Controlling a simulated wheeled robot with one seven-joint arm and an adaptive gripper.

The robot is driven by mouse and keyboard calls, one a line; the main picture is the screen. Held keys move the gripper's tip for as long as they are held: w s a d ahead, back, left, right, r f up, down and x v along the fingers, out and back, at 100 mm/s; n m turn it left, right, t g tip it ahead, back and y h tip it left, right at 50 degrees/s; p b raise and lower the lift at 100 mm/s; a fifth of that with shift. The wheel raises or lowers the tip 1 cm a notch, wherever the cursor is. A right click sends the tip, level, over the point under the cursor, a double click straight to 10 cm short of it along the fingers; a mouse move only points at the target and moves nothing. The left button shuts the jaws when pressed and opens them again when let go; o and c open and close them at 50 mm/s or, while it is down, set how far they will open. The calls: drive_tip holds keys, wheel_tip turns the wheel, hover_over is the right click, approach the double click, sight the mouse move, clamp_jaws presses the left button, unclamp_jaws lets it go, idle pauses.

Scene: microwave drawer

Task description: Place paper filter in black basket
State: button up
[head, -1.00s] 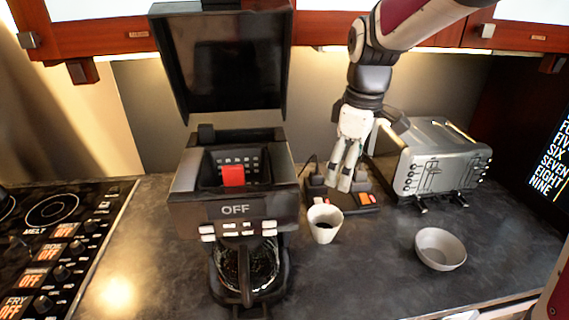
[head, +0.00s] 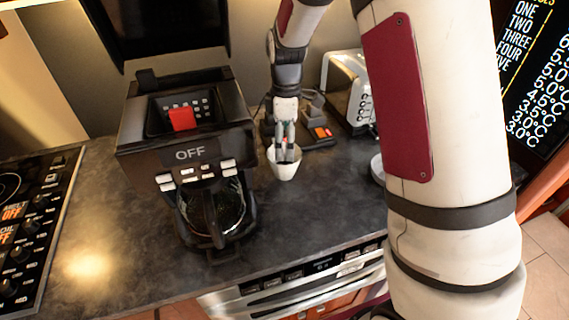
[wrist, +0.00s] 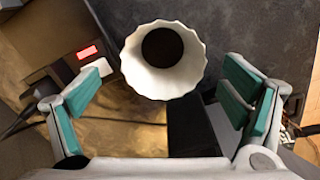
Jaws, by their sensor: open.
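The paper filter (head: 285,172) is a white fluted cup with dark contents, standing upright on the counter right of the coffee maker. In the wrist view the filter (wrist: 131,68) shows its round open rim and dark inside. My gripper (head: 285,153) is open, pointing down at the filter with its fingertips at the rim. In the wrist view the teal pads of my gripper (wrist: 158,100) stand wide apart on either side, and the filter is slightly forward of them. The black basket (head: 203,106) is in the coffee maker's open top, with a red piece (head: 182,118) at its front.
The coffee maker (head: 188,155) has its lid (head: 150,25) raised and a glass carafe (head: 212,210) below. A power strip (head: 318,134) and toaster (head: 348,85) stand behind and right of the filter. A bowl (head: 377,168) is partly hidden by my arm. The front-left counter is clear.

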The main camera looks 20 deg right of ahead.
drive_tip(key=shift+s+a+f+p, duration=0.1)
drive_tip(key=shift+f+p, duration=0.1)
drive_tip(key=shift+f, duration=0.7)
drive_tip(key=shift+w+a+f+p, duration=0.1)
drive_tip(key=shift+f+p, duration=0.15)
drive_tip(key=shift+f, duration=0.65)
drive_tip(key=shift+s+a+f+p, duration=0.1)
drive_tip(key=shift+f+p, duration=0.1)
drive_tip(key=shift+f, duration=0.7)
drive_tip(key=shift+c, duration=0.6)
drive_tip(key=c, duration=0.8)
drive_tip(key=shift+c, duration=0.5)
drive_tip(key=shift+r, duration=0.1)
drive_tip(key=shift+r, duration=0.8)
drive_tip(key=shift+s+r+b, duration=0.15)
drive_tip(key=shift+r+b, duration=0.1)
drive_tip(key=shift+r, duration=0.25)
drive_tip(key=shift+s+r+b, duration=0.15)
drive_tip(key=shift+r+b, duration=0.1)
drive_tip(key=shift+r, duration=0.25)
drive_tip(key=s+d+r, duration=0.1)
drive_tip(key=s, duration=1.4)
drive_tip(key=shift+s+r, duration=0.15)
drive_tip(key=shift+s, duration=0.05)
